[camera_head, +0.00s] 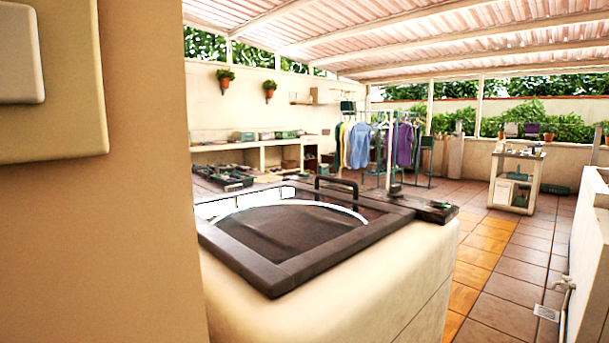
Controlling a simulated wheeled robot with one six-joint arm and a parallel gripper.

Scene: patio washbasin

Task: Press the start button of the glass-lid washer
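The glass-lid washer (345,300) stands close in front, with a cream body and rounded edges. Its dark-framed lid (290,275) lies closed on top, and a dark drum shows through the glass (290,235). A dark narrow strip (425,208) lies at the far right of the top, with a small greenish mark on it. I cannot make out a start button there. A dark arched handle shape (340,183) rises behind the lid. The washer's left side is hidden by a tan wall. My gripper is not in view.
The tan wall (110,230) with a pale switch plate (50,90) fills the left, very near. Tiled floor (510,260) is clear to the right. A clothes rack (385,150), a white cart (515,180) and a basin wall (590,250) stand beyond.

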